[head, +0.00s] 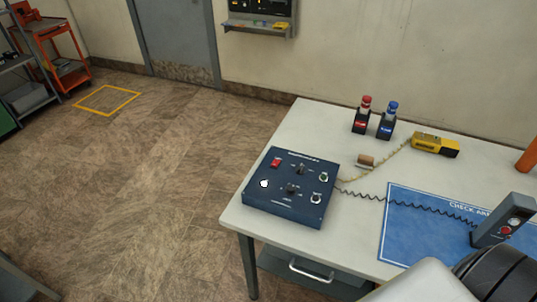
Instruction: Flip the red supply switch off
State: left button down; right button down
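The dark blue control panel box (292,212) sits on the near left part of the white table. Its red supply switch (276,162) is a small red rocker near the upper left corner of the panel face. The view is too coarse to tell which way the rocker is tipped. The panel also carries a round white knob or lamp (264,183), two dark selector knobs and two more round fittings on the right. Neither gripper shows. A white and black arm part of mine cuts into the lower right corner.
The white table (330,125) also holds a red-topped bottle (362,116), a blue-topped bottle (387,121), a yellow device (435,145), a blue mat (405,245) and a grey handset (503,222) on a coiled cord. Floor left of the table is open.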

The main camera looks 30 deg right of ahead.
aim_at(276, 163)
jog(key=i+j, duration=0.3)
jog(key=z, duration=1.55)
